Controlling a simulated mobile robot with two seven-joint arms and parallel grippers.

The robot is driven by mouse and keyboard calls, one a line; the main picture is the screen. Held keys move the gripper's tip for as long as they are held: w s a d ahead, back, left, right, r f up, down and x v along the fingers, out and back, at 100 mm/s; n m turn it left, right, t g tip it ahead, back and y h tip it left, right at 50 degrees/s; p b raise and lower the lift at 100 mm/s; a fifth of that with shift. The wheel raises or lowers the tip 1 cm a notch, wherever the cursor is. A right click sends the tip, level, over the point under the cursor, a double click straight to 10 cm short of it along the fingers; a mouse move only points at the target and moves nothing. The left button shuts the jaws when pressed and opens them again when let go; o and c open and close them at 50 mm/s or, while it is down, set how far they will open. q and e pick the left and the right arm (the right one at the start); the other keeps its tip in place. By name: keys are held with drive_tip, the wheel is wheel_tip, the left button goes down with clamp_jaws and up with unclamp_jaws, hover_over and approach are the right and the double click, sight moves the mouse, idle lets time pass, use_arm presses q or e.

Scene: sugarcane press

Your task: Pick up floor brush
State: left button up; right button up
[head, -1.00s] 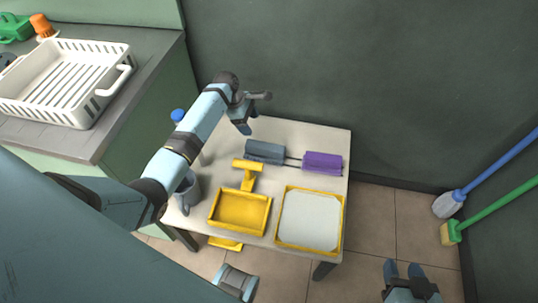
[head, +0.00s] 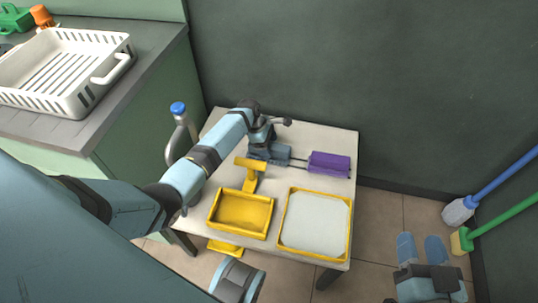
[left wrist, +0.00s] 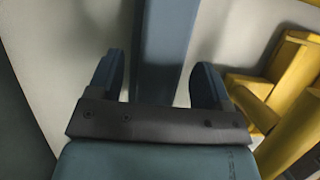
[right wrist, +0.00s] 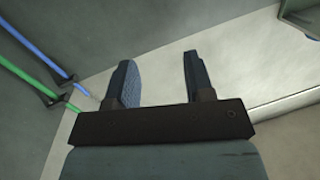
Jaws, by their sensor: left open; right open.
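Two long-handled brushes lean at the right in the head view: one with a blue handle and white head (head: 458,211), one with a green handle and yellow head (head: 461,241). On the table (head: 331,133) lie a grey-blue block (head: 281,153) and a purple block (head: 329,165), with thin rods between them. I cannot tell which is the floor brush. My left gripper (head: 262,140) is open over the grey-blue block, whose bar (left wrist: 163,40) shows between the fingers in the left wrist view. My right gripper (head: 421,248) is open and empty, left of the leaning brushes.
The table also holds a yellow tray (head: 240,231), a yellow-rimmed white tray (head: 351,230) and a yellow T-shaped piece (head: 250,173). A counter with a white rack (head: 118,75) is at the upper left. Dark walls close the back and right.

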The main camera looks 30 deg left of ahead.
use_arm(q)
drive_tip(key=shift+d+f, duration=0.15)
drive_tip(key=shift+f, duration=0.1)
drive_tip(key=c, duration=1.1)
drive_tip(key=shift+c, duration=0.2)
use_arm(e)
drive_tip(key=shift+a+r+y, duration=0.15)
drive_tip(key=shift+r+y, duration=0.15)
drive_tip(key=shift+r, duration=0.1)
use_arm(q)
drive_tip(key=shift+w+r, duration=0.1)
drive_tip(key=shift+r, duration=0.1)
drive_tip(key=shift+r+p, duration=0.3)
drive_tip(key=shift+r, duration=0.05)
wheel_tip(320, 180, up, 10)
drive_tip(key=p, duration=0.4)
wheel_tip(320, 180, up, 9)
drive_tip(key=p, duration=0.3)
hover_over(269, 145)
drive_tip(key=shift+w, duration=0.1)
use_arm(e)
drive_tip(key=s+d+f+g+h, duration=0.2)
drive_tip(key=d+f+g+h, duration=0.1)
drive_tip(key=f, duration=0.4)
drive_tip(key=shift+s+d+f+g+h, duration=0.3)
drive_tip(key=shift+s+d+f+g, duration=0.1)
drive_tip(key=shift+d+g, duration=0.25)
